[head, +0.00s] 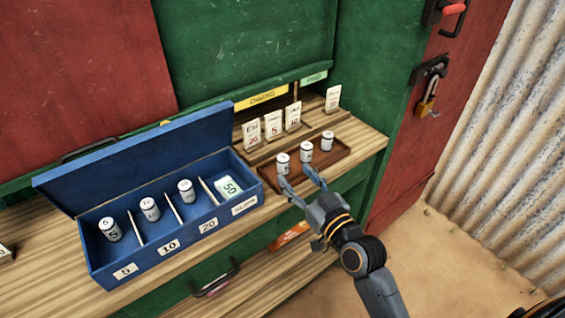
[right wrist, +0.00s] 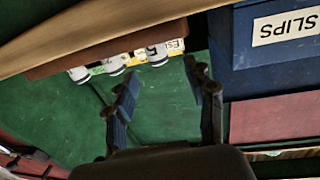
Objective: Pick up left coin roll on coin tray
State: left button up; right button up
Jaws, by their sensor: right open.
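The brown coin tray (head: 338,157) sits on the wooden counter, right of the blue box, with three white coin rolls in a slanted row. The left coin roll (head: 283,164) stands upright at its near left; the middle roll (head: 306,152) and right roll (head: 327,141) stand beyond it. My right gripper (head: 299,177) is open and empty at the tray's front edge, its fingers pointing towards the left roll without holding it. In the right wrist view, which is upside down, the left roll (right wrist: 157,55) shows just beyond the open fingers (right wrist: 163,72). My left gripper is out of view.
The open blue box (head: 160,255) with several compartments, more coin rolls and a green slip stands close left of the tray. Small cards (head: 273,125) stand behind the tray. A red door with a padlock (head: 427,105) is at right. The counter right of the tray is clear.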

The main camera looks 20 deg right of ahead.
aim_at(286, 165)
jog(key=x, duration=0.7)
jog(key=shift+w+d+f+p, duration=0.15)
jog(key=shift+w+f+p, duration=0.15)
jog(key=shift+f, duration=0.05)
jog(key=shift+s, duration=0.1)
jog(key=shift+c, duration=0.2)
grip_shut()
